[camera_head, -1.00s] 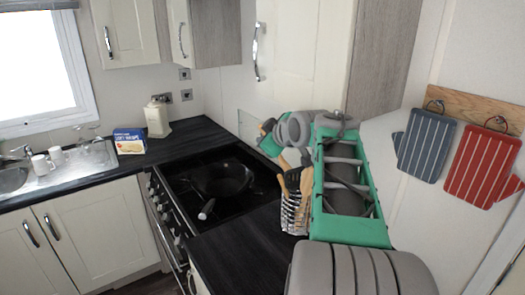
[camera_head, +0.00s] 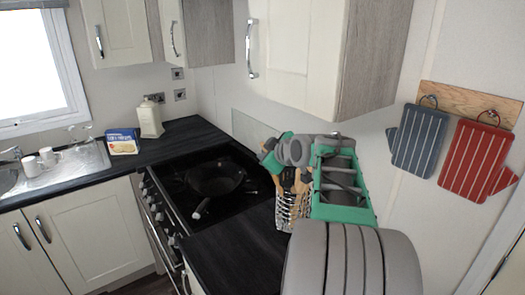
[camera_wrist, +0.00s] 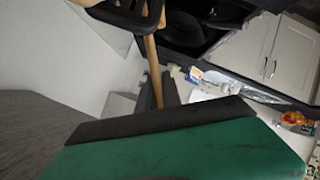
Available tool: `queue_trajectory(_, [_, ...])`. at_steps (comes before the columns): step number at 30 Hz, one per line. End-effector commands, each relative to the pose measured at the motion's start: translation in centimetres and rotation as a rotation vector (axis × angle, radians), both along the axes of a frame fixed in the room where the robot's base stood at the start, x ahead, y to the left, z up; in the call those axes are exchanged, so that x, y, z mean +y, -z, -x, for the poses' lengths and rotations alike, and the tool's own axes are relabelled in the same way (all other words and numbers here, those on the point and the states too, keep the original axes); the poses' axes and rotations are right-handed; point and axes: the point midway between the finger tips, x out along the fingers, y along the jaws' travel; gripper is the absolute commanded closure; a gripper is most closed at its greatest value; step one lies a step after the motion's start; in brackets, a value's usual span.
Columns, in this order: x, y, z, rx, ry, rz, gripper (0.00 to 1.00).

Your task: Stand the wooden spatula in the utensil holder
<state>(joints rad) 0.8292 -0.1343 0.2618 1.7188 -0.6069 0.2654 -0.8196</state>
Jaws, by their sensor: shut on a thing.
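The utensil holder (camera_head: 284,214), a pale openwork container, stands on the dark counter right of the hob in the head view. Wooden utensil parts show at its top. My gripper (camera_head: 267,154) is just above and left of its mouth, partly hidden by my green and grey arm. In the wrist view, my gripper (camera_wrist: 128,12) is shut on the wooden spatula (camera_wrist: 152,68), whose long pale stick runs down the picture. The spatula's lower end is hidden behind my green link. I cannot tell whether the spatula is inside the holder.
A dark pan (camera_head: 214,180) sits on the black hob (camera_head: 180,190), its handle toward the front. A blue box (camera_head: 122,141) and a cream canister (camera_head: 150,120) stand at the back left. A wall cabinet (camera_head: 290,50) hangs above. Oven mitts (camera_head: 422,140) hang right.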

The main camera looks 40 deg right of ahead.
Motion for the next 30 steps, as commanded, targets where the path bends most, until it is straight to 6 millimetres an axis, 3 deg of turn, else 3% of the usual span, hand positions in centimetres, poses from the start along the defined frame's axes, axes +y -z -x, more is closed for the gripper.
queue_trajectory(18, [-2.6,4.7,-0.5,-0.001,-0.001,0.000,1.00])
queue_trajectory(30, [-3.7,6.1,-0.7,0.001,0.001,-0.001,1.00])
